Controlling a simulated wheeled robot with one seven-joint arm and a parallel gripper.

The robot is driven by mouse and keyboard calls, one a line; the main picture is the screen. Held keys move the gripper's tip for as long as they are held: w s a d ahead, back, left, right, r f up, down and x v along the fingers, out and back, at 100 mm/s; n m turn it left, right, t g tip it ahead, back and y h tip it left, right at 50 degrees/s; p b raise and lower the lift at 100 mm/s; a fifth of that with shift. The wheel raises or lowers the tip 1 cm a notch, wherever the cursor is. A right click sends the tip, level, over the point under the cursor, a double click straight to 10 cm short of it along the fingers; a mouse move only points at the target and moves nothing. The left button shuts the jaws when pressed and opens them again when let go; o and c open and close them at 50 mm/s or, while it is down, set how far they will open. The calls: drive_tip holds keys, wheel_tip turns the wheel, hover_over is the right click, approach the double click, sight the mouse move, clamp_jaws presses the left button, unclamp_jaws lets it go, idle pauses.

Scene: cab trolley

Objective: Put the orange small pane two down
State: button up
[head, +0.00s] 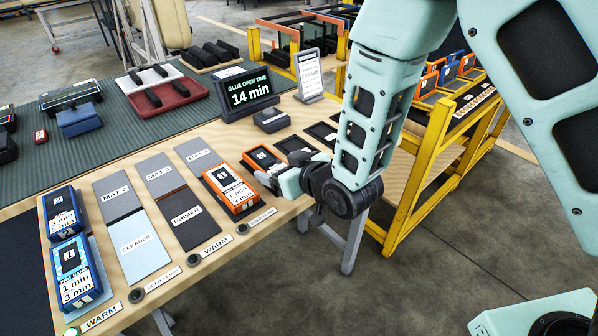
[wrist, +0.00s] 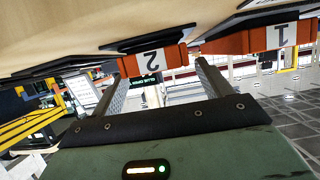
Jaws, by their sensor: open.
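The orange small pane two (wrist: 150,61) carries a white label with a 2 and lies between my fingertips in the wrist view, which is upside down. In the head view it is the rear orange pane (head: 262,158) near the table's front edge. My gripper (wrist: 162,68) is open, with one finger to each side of that pane; I cannot tell whether they touch it. In the head view my gripper (head: 264,179) reaches in from the right, partly hidden by my arm. The orange pane one (head: 233,189) stands just left of my gripper; it also shows in the wrist view (wrist: 278,38).
Two blue panes (head: 70,270) stand at the table's left end. Between them and the orange panes lie a cleaner mat (head: 142,246), a primer mat (head: 187,218) and grey mats. A glue timer (head: 248,92) stands behind. A yellow rack (head: 420,190) stands to the right.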

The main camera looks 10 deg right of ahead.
drive_tip(key=v, duration=0.7)
drive_tip(key=shift+w+r+p, duration=0.1)
drive_tip(key=shift+p, duration=0.3)
drive_tip(key=s+d+r+g+h, duration=0.2)
drive_tip(key=s+r+g, duration=0.1)
drive_tip(key=s, duration=0.4)
drive_tip(key=s+d+r+g+h, duration=0.2)
drive_tip(key=s+d+r+g, duration=0.1)
drive_tip(key=s, duration=0.5)
drive_tip(key=s+d+r+g+h, duration=0.2)
drive_tip(key=s+d+r+g, duration=0.1)
drive_tip(key=s+g, duration=0.2)
drive_tip(key=s, duration=0.2)
drive_tip(key=shift+s+d+n+h, duration=0.2)
drive_tip(key=shift+s+n+h, duration=0.15)
drive_tip(key=shift+n+h, duration=0.05)
wheel_tip(320, 180, up, 6)
drive_tip(key=p, duration=0.6)
drive_tip(key=shift+f, duration=0.2)
